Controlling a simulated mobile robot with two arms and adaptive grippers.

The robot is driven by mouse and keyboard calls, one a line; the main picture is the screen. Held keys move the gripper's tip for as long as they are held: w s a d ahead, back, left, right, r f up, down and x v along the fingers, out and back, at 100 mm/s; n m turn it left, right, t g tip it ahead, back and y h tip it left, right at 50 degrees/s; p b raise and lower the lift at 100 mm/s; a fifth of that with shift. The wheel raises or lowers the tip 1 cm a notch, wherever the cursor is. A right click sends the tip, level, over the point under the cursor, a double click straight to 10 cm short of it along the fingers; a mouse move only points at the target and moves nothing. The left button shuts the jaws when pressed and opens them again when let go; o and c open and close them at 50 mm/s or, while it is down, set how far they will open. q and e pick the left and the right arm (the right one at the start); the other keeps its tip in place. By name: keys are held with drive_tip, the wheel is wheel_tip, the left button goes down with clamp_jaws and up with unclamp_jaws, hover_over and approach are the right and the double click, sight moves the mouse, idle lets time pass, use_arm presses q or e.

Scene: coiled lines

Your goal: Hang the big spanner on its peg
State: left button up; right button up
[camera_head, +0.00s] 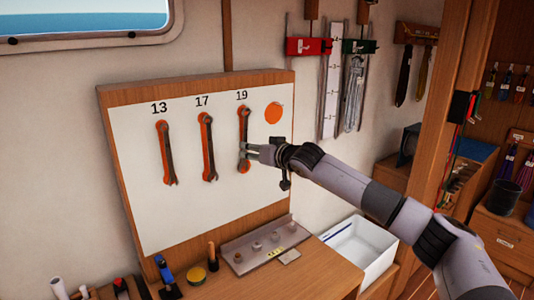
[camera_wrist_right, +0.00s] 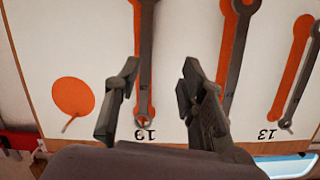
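The big spanner (camera_head: 243,125), dark grey, hangs upright under the number 19 on the white board (camera_head: 140,215), over an orange silhouette. Its upper end is at the peg, which the wrist view shows near the upside-down 19. My right gripper (camera_head: 252,152) is in front of the spanner's lower part. In the wrist view the spanner (camera_wrist_right: 147,50) runs between the two spread fingers of the right gripper (camera_wrist_right: 160,95), with gaps on both sides. The gripper is open and holds nothing. My left gripper is not in view.
Smaller spanners hang under 13 (camera_head: 167,155) and 17 (camera_head: 208,150). An orange disc (camera_head: 273,113) is right of the 19. Below the board are a metal plate with knobs (camera_head: 240,246), small tools and a white bin (camera_head: 365,240). A wooden post (camera_head: 460,90) stands at right.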

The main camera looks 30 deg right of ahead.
drive_tip(key=v, duration=1)
